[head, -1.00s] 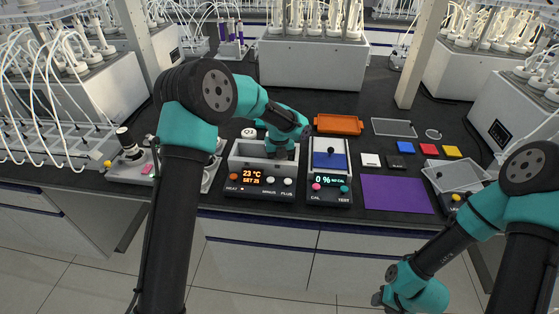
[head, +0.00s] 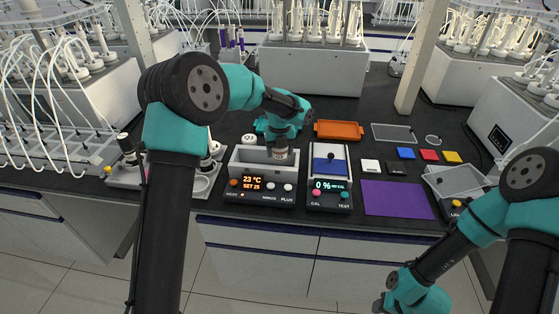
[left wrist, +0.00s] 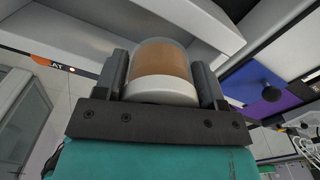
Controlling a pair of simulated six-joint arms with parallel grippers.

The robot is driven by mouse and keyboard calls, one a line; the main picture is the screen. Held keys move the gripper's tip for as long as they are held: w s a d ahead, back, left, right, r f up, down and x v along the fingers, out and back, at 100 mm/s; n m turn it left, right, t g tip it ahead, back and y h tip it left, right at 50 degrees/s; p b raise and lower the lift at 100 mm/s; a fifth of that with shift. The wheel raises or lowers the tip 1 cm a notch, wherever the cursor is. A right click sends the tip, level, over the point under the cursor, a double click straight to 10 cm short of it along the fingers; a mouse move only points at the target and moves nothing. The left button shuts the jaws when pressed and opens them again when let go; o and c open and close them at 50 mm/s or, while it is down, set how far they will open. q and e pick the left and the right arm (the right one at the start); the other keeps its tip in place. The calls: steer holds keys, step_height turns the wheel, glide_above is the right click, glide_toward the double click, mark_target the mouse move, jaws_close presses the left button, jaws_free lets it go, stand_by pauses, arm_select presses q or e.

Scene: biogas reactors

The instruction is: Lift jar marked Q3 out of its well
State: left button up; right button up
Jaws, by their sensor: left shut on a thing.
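My left gripper (head: 279,146) is shut on a small jar (left wrist: 160,68) with brownish contents and a white band at the end nearest the wrist camera. In the left wrist view one dark finger sits on each side of it. In the head view the jar (head: 278,156) shows just below the fingers, over the white well (head: 245,170) of the heater unit. I cannot tell whether its base clears the rim. No mark is readable on the held jar.
The heater display (head: 252,183) reads 23 °C, SET 25. A unit with a blue top (head: 328,165) stands close on its right. An orange tray (head: 339,130) is behind, a purple mat (head: 398,198) to the right. A stirrer-like device (head: 125,172) is at left.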

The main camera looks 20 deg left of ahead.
arm_select(q)
steer(key=shift+r, duration=1.5)
